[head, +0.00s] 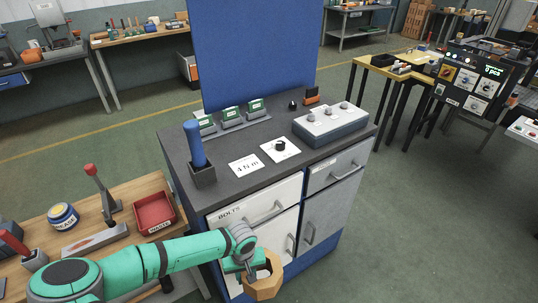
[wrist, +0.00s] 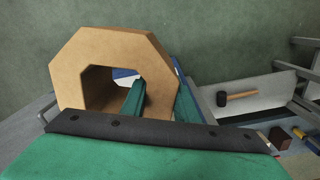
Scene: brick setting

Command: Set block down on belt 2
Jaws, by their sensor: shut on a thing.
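The block is a tan octagonal ring (head: 268,287) with a hole through it, at the bottom of the head view. In the wrist view the block (wrist: 75,60) fills the upper left. My gripper (head: 252,273) is shut on the ring's wall, one green finger inside the hole and one outside; its fingers also show in the wrist view (wrist: 160,98). The block is held in the air before the cabinet's drawer fronts. I cannot make out belt 2 in either view.
A dark-topped cabinet (head: 240,140) with a blue back panel (head: 255,50) stands directly ahead. A wooden bench (head: 45,220) with a red tray (head: 153,212) is at left. A yellow-edged table (head: 385,70) and black control panel (head: 470,85) stand at right. Floor (head: 430,220) at right is clear.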

